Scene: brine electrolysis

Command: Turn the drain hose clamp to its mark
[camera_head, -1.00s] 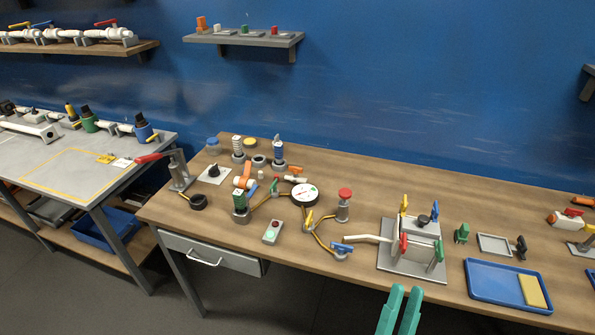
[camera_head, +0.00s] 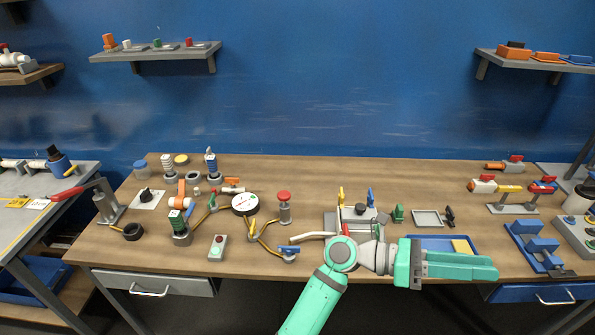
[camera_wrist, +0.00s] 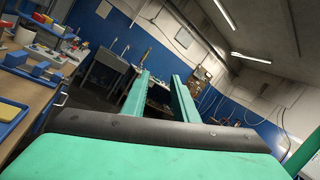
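A grey box-shaped cell (camera_head: 362,217) stands on a plate on the bench, with yellow (camera_head: 341,196) and blue (camera_head: 370,197) handles on top. A pale hose (camera_head: 312,237) runs out from its left side. A red handle (camera_head: 346,229) shows where the hose meets the cell; I cannot tell for sure that it is the drain hose clamp, and no mark is readable. My arm hides the cell's front. My gripper (camera_head: 494,267) points right near the bench's front edge, away from the cell. In the wrist view its fingers (camera_wrist: 160,82) are apart and empty.
A blue tray (camera_head: 428,239) with a yellow block (camera_head: 461,246) lies behind my gripper. A red-topped post (camera_head: 284,206), round gauge (camera_head: 244,204) and several fittings stand left of the cell. Blue blocks (camera_head: 537,243) stand at the right. The back of the bench is mostly clear.

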